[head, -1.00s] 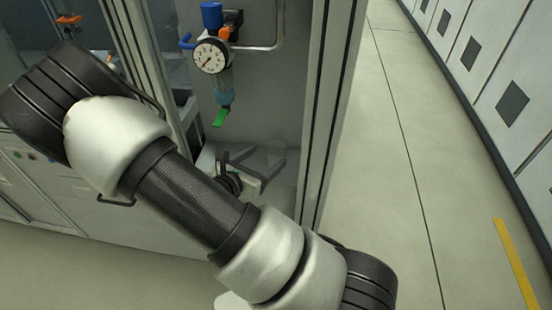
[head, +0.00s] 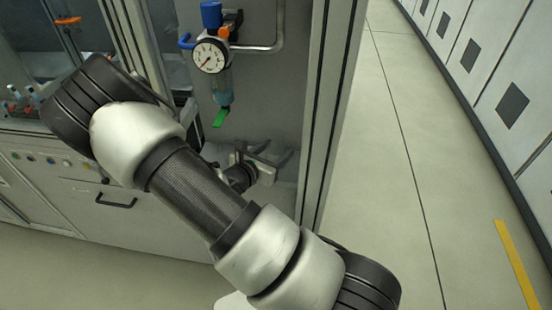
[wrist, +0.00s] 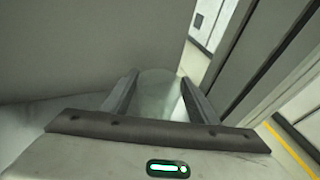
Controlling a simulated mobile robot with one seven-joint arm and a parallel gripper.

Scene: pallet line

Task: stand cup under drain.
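The drain (head: 221,117) is a green lever tap at the bottom of a clear bowl, below a round white gauge, in the head view. My gripper (head: 272,151) is below the drain and to its right, inside the bay close to the grey back panel. In the wrist view a clear cup (wrist: 159,94) fills the span between the two dark fingers of my gripper (wrist: 160,82), which is shut on it. In the head view the cup is too faint to outline. The cup's base is hidden in the wrist view.
A grey frame post (head: 322,120) stands just right of my gripper. The gauge (head: 209,56) and a pipe are above. A bench with small bottles (head: 22,100) is at the left. Open floor (head: 390,170) lies right of the post.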

